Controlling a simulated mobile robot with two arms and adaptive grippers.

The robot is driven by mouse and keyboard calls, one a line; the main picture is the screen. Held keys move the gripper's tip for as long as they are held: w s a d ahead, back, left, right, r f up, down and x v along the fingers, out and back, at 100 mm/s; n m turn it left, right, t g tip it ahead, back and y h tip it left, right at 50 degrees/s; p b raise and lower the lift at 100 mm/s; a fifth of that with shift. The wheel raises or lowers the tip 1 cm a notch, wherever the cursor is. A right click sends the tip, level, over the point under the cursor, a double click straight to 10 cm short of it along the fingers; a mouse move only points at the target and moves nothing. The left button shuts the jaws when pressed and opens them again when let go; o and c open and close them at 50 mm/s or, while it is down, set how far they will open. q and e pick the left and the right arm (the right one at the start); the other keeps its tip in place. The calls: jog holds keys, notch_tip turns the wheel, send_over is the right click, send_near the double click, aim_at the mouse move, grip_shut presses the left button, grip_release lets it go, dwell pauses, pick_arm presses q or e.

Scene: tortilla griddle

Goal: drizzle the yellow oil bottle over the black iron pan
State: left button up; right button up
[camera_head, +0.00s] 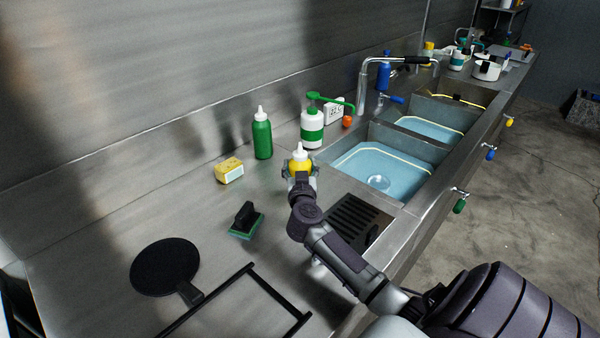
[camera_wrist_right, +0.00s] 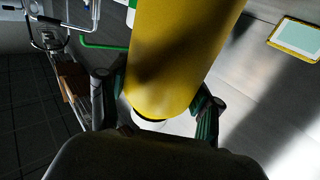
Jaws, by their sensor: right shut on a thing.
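The yellow oil bottle (camera_head: 301,165) with a white nozzle stands upright near the sink's left edge in the head view. My right gripper (camera_head: 300,177) is shut on it. In the right wrist view the yellow bottle (camera_wrist_right: 182,60) fills the middle, between the two fingers of the right gripper (camera_wrist_right: 155,105). The black iron pan (camera_head: 165,267), round with a short handle, lies flat at the lower left of the steel counter, well apart from the bottle. My left gripper is not in view.
A green bottle (camera_head: 262,136), a yellow sponge (camera_head: 229,170) and a black-handled scrubber (camera_head: 246,221) stand between bottle, wall and pan. A green-and-white pump bottle (camera_head: 312,128) is behind. A black frame (camera_head: 250,300) lies right of the pan. Sink basins (camera_head: 385,168) are at right.

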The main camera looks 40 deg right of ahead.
aim_at(301, 158)
jog(key=shift+r, duration=0.65)
notch_tip(301, 158, up, 3)
jog(key=shift+f+p, duration=0.1)
jog(key=shift+p, duration=0.6)
jog(key=s+d+r+p, duration=0.1)
jog(key=s+d+r, duration=0.6)
jog(key=d, duration=0.1)
jog(key=shift+s+d, duration=0.35)
jog(key=shift+s, duration=0.05)
jog(key=o, duration=0.8)
jog(key=c, duration=1.1)
grip_shut()
